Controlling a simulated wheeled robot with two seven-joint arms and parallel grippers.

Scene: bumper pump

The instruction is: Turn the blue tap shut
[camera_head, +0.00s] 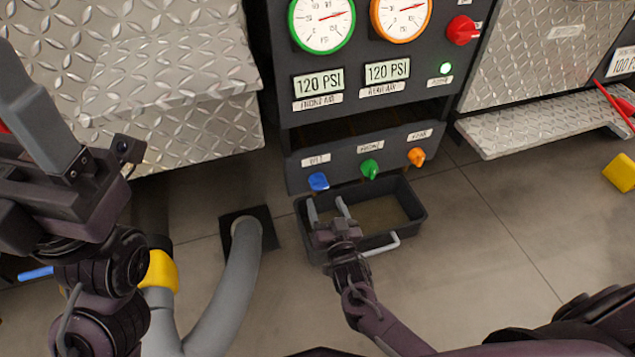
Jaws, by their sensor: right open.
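The blue tap (318,181) sits at the lower left of the dark pump panel (300,165), under a small white label. My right gripper (328,212) is open and empty, a little below and right of the blue tap, above the dark bin. Its fingers point up toward the panel and appear apart from the tap. My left gripper (38,120) is raised close to the camera at the far left, well away from the tap. Its finger opening is not clear from this angle.
A green tap (370,168) and an orange tap (416,156) stand right of the blue one. A dark bin (415,205) lies on the floor below. A grey hose (235,285) runs at left. A yellow block (620,172) is far right. Floor at right is mostly clear.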

